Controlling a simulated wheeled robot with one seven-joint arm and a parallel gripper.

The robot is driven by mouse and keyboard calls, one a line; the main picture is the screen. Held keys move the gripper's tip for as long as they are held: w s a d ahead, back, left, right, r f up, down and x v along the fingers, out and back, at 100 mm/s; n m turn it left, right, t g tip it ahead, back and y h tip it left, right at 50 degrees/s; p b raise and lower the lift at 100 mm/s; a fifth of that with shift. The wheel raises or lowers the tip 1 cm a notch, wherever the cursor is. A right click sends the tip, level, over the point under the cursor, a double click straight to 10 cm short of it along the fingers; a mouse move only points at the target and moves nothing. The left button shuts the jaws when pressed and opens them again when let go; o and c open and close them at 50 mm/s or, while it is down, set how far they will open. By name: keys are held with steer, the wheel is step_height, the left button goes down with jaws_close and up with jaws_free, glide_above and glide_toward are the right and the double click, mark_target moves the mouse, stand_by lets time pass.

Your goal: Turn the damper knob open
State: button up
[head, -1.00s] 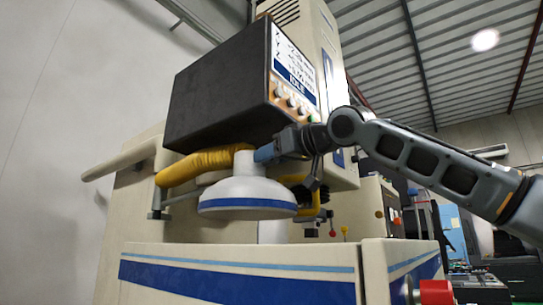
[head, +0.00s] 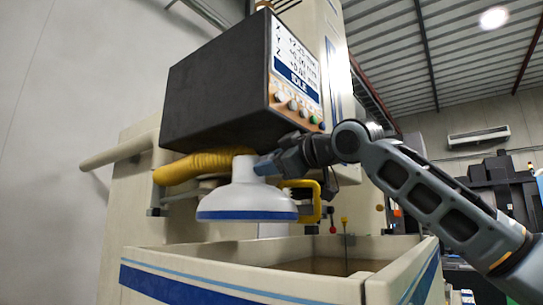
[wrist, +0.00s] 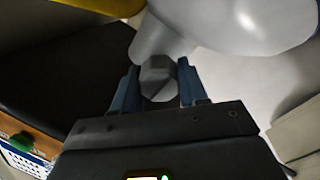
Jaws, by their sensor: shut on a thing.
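A white extraction hood (head: 247,192) with a blue band round its rim hangs over the machine's tank on a yellow hose. My gripper (head: 262,164) is at the right side of the hood's neck. In the wrist view the damper knob (wrist: 158,78), a grey faceted piece, sits between the two blue fingers (wrist: 158,86), against the white hood neck (wrist: 165,38). The fingers are shut on the knob. In the head view my gripper hides the knob, so its turn angle cannot be told there.
A black control box (head: 215,90) with an IDLE display hangs just above my gripper. The yellow hose (head: 200,165) runs left from the neck. A yellow bracket (head: 306,200) is right of the hood. The open cream tank (head: 230,257) lies below, with free air between.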

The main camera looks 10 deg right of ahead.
steer(key=shift+n, duration=0.4)
steer(key=o, duration=1.1)
steer(key=shift+c, duration=0.2)
steer(key=b+v, duration=0.2)
steer(key=v, duration=0.6)
